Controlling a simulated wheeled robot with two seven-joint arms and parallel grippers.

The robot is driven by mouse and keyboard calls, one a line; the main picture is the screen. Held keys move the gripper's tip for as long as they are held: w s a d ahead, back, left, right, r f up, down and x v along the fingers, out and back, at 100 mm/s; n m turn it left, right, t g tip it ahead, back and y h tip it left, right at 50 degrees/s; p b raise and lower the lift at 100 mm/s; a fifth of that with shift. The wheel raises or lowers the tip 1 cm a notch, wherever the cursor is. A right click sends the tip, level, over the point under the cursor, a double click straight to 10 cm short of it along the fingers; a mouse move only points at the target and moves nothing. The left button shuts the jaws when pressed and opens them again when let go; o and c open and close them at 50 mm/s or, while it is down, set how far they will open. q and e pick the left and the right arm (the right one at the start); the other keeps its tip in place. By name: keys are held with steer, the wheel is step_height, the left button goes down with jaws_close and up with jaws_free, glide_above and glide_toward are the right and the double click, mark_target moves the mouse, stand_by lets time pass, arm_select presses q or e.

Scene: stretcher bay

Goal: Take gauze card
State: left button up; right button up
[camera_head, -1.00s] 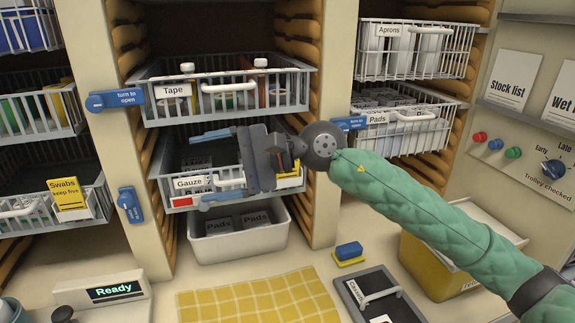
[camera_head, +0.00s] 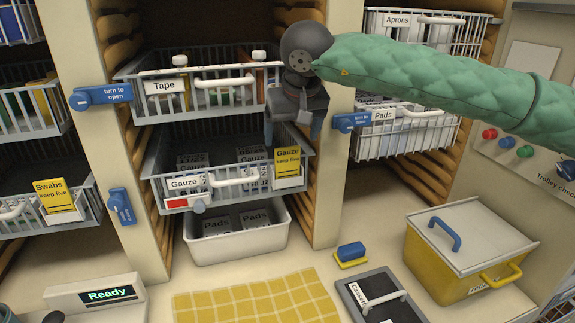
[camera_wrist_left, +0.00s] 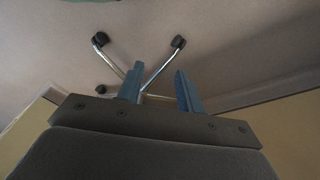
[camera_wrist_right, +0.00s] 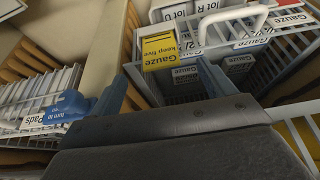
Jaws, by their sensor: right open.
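The yellow gauze card (camera_head: 287,162), marked "Gauze keep five", hangs upright at the front right corner of the Gauze basket (camera_head: 225,197). It also shows in the right wrist view (camera_wrist_right: 160,50), just beyond and between my right fingers. My right gripper (camera_head: 293,138) is open and empty, pointing down just above and behind the card in the head view. I cannot tell whether a finger touches the card. My left gripper (camera_wrist_left: 160,88) is open and empty in the left wrist view, away from the baskets, and is not seen in the head view.
The Tape basket (camera_head: 205,103) is right above the Gauze basket, close to my right gripper. A blue latch (camera_head: 352,122) is on the post to the right. A white Pads bin (camera_head: 235,245) stands below. A yellow lidded box (camera_head: 465,255) stands at the right.

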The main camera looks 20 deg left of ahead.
mark_target(288, 158)
steer(key=p+x, duration=0.4)
steer(key=x, duration=0.2)
steer(key=shift+w+f, duration=0.1)
steer(key=shift+w, duration=0.05)
steer(key=shift+w+a+f+p, duration=0.1)
steer(key=shift+w+f+p, duration=0.1)
steer(key=shift+f+p, duration=0.3)
steer(key=c, duration=1.1)
arm_select(q)
steer(key=s+a+f, duration=0.4)
steer(key=s+f, duration=0.1)
steer(key=f, duration=0.5)
arm_select(e)
steer(key=shift+o, duration=0.2)
arm_select(q)
steer(key=shift+f+b, duration=0.15)
steer(key=shift+b, duration=0.15)
